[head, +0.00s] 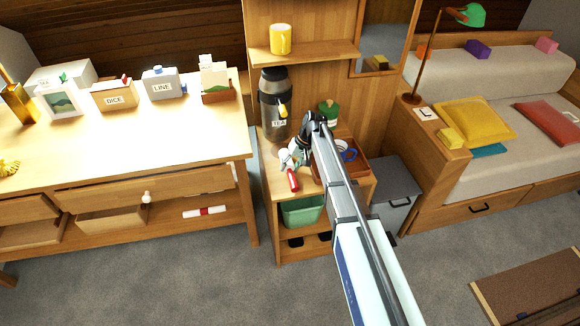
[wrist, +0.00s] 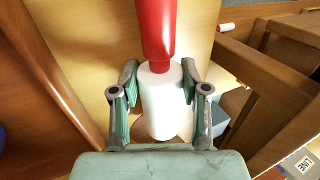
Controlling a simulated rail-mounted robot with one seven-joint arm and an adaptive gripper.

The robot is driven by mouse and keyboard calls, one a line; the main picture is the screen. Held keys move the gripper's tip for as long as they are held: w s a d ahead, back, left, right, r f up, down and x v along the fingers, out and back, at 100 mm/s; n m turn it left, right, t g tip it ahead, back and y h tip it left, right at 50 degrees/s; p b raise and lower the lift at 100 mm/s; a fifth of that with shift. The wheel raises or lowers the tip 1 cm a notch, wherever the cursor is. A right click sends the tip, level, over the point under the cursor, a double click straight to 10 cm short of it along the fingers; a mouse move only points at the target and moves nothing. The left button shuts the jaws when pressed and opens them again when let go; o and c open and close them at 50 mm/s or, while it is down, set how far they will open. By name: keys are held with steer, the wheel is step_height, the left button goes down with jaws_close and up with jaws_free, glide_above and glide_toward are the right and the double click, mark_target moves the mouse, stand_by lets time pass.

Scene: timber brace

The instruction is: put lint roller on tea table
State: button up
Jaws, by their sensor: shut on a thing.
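My gripper (head: 292,163) is over the front left part of the tea table (head: 270,182), the small wooden cabinet with the TEA dispenser. In the wrist view my gripper (wrist: 160,95) is shut on the lint roller's white roll (wrist: 160,100), one finger on each side. The lint roller's red handle (wrist: 157,30) points away from my palm; in the head view the handle (head: 293,180) hangs down by the table's front edge. I cannot tell whether the roller touches the tabletop. My arm hides part of the table.
The TEA dispenser (head: 274,108) stands at the table's back left. A brown tray (head: 355,170) with a blue-and-white cup (head: 346,151) is on the right. A green bin (head: 302,211) sits below. The long desk (head: 130,150) is left, with a red-and-white roll (head: 204,212) on its lower shelf.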

steer(key=o, duration=1.1)
steer(key=shift+f, duration=0.1)
steer(key=b+v, duration=0.1)
steer(key=v, duration=1.1)
steer(key=shift+a, duration=0.1)
